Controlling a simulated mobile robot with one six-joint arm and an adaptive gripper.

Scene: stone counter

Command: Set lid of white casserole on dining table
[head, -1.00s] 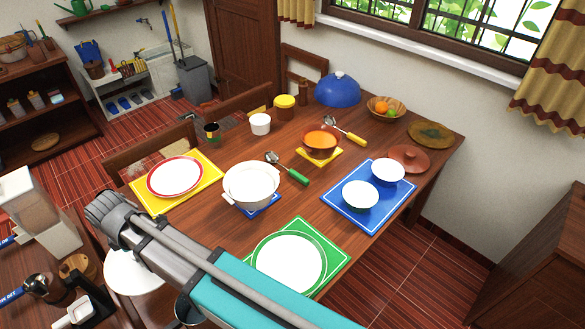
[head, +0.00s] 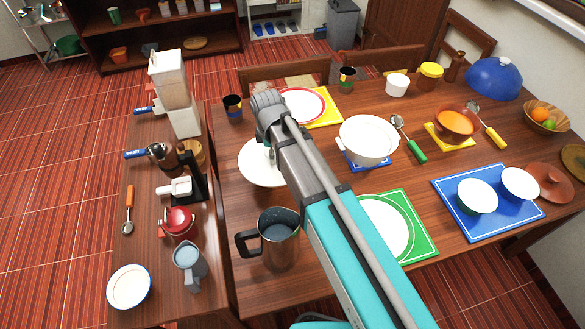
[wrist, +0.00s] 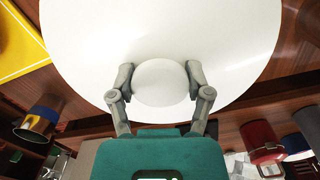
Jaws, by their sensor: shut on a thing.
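The white casserole lid (head: 258,172) is a wide disc beside my arm, over the left end of the dining table (head: 232,200). In the wrist view the lid (wrist: 85,40) fills the upper part, with a round knob (wrist: 160,85) in its middle. My gripper (wrist: 160,78) is shut on that knob, one finger on each side. In the head view my wrist hides the knob and fingers. Whether the lid touches the table or hangs above it, I cannot tell. The white casserole (head: 368,138) stands open on a blue trivet, right of my gripper.
A metal jug (head: 279,245) stands just in front of the lid. A dark cup (head: 233,108) and a red-rimmed plate (head: 302,104) on a yellow mat are behind it. A counter (head: 150,240) with a coffee machine lies to the left.

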